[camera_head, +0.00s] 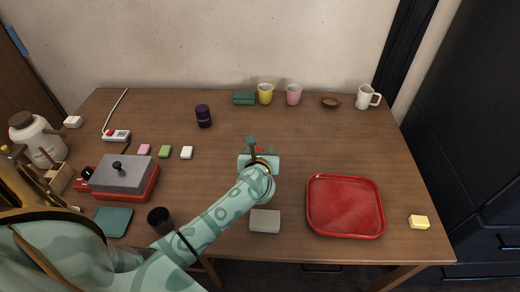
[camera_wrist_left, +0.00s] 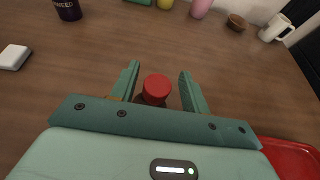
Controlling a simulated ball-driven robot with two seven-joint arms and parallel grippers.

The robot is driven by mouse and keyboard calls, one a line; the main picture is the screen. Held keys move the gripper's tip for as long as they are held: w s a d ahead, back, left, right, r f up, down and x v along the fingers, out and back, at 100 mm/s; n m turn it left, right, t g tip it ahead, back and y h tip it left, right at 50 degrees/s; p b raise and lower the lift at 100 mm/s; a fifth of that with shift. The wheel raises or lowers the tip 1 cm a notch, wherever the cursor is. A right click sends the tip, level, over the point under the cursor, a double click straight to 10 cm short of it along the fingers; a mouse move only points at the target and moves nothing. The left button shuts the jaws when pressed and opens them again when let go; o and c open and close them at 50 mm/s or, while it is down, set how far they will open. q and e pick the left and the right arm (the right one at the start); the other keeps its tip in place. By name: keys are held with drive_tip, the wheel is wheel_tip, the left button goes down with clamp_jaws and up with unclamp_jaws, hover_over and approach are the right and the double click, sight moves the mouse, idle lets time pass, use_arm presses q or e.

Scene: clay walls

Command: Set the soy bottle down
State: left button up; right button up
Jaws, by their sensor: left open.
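The soy bottle shows as a round red cap (camera_wrist_left: 156,88) between the two fingers of my left gripper (camera_wrist_left: 160,72) in the left wrist view. Only the cap and a little dark body below it show. The fingers are spread, with a gap on both sides of the cap. In the head view the left gripper (camera_head: 260,148) is over the middle of the wooden table (camera_head: 310,135), and a bit of red cap (camera_head: 261,150) shows at it. The bottle's base is hidden, so its contact with the table cannot be seen. My right gripper is not in view.
A red tray (camera_head: 345,232) lies to the right and a grey block (camera_head: 265,220) in front. A dark purple jar (camera_head: 203,116) stands back left. Yellow (camera_head: 265,93) and pink (camera_head: 293,94) cups and a white mug (camera_head: 367,97) line the back. The table right of the gripper is clear.

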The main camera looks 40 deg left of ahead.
use_arm(q)
drive_tip(key=p+v, duration=0.2)
drive_tip(key=v, duration=0.9)
drive_tip(key=shift+p, duration=0.4)
drive_tip(key=shift+s+r, duration=0.1)
drive_tip(key=shift+s, duration=0.1)
